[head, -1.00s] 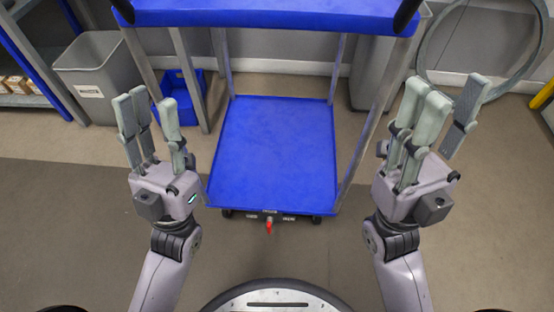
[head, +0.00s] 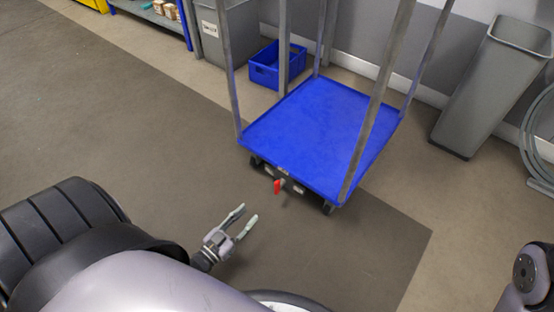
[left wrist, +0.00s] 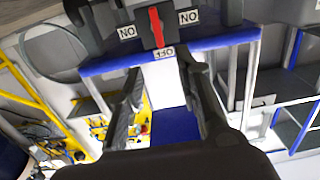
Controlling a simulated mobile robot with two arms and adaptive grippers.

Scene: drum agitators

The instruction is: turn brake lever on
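The red brake lever (head: 277,186) sits low on the near edge of the blue cart (head: 325,130), in the middle of its base frame. In the left wrist view the lever (left wrist: 156,27) stands about upright, between two white labels. My left gripper (head: 247,213) is in front of the cart, to the lower left of the lever. Its fingers are apart with nothing between them, and they do not touch the lever. In the left wrist view my open fingers (left wrist: 161,72) point toward the lever's side of the cart. My right gripper is out of view.
A blue crate (head: 278,67) and a grey bin (head: 228,35) stand behind the cart. A tall grey bin (head: 490,85) and a hoop (head: 540,140) are at the right. The floor left of the cart is clear. The cart's upright posts rise above its deck.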

